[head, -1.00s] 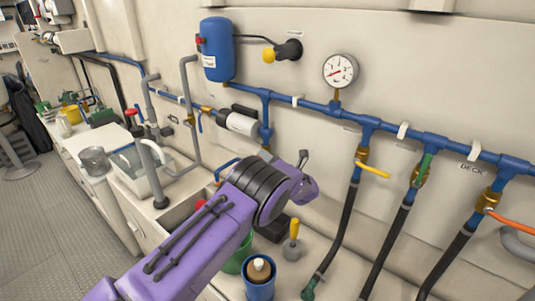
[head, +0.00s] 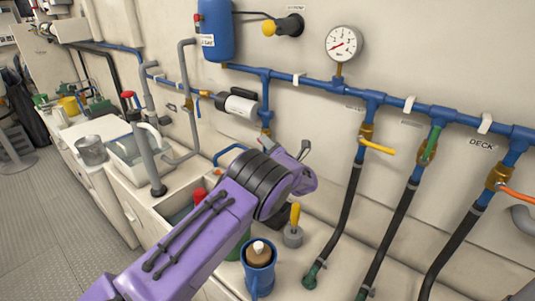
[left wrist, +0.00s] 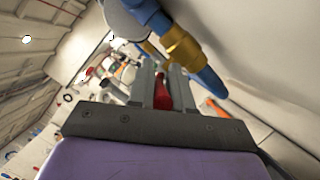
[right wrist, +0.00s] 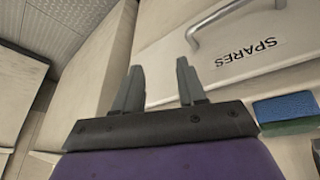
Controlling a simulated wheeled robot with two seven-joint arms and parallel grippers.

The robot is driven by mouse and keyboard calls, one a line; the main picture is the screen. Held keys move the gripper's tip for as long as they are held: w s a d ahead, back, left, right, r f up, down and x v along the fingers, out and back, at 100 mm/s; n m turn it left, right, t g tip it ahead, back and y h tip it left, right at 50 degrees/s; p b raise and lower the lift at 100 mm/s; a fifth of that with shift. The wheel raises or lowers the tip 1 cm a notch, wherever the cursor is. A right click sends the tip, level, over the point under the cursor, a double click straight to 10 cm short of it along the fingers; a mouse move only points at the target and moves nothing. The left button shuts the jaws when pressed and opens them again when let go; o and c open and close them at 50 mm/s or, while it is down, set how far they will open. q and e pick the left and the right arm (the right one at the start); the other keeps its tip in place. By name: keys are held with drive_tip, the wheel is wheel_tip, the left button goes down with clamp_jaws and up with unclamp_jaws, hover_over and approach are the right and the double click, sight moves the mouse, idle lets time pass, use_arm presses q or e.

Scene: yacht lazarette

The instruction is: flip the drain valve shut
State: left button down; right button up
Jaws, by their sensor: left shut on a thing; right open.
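My left arm's purple wrist (head: 285,190) reaches in front of the wall below the pump. In the head view it hides my left fingers and what they hold. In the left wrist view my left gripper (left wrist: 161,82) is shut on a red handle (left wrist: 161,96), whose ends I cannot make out. A brass fitting (left wrist: 184,47) on a blue pipe lies just beyond the fingers, to the right. I cannot read a drain label, so I cannot tell for sure which valve is the drain. My right gripper (right wrist: 157,88) is open and empty before the drawer marked SPARES (right wrist: 246,53).
A blue pipe (head: 405,105) with a gauge (head: 344,43) and several valves with black hoses runs along the wall. A white pump (head: 240,105) is left of it. A blue mug (head: 258,268) and a yellow-handled tool (head: 294,228) stand on the counter close to my left arm.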

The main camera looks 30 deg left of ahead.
use_arm(q)
drive_tip(key=shift+f+y+b, duration=0.1)
drive_tip(key=shift+y+b, duration=0.2)
drive_tip(key=shift+b, duration=0.1)
drive_tip(key=shift+r+t, duration=0.3)
drive_tip(key=shift+w+r, duration=0.1)
use_arm(e)
wheel_tip(320, 180, down, 2)
drive_tip(key=shift+f, duration=0.1)
use_arm(q)
drive_tip(key=c, duration=1.1)
unclamp_jaws()
drive_tip(key=shift+f, duration=0.25)
use_arm(e)
drive_tip(key=shift+w, duration=0.1)
use_arm(q)
drive_tip(key=shift+d+f, duration=0.2)
drive_tip(key=shift+d, duration=0.05)
drive_tip(key=b+v, duration=0.4)
drive_tip(key=v, duration=0.6)
use_arm(e)
drive_tip(key=shift+f, duration=1.95)
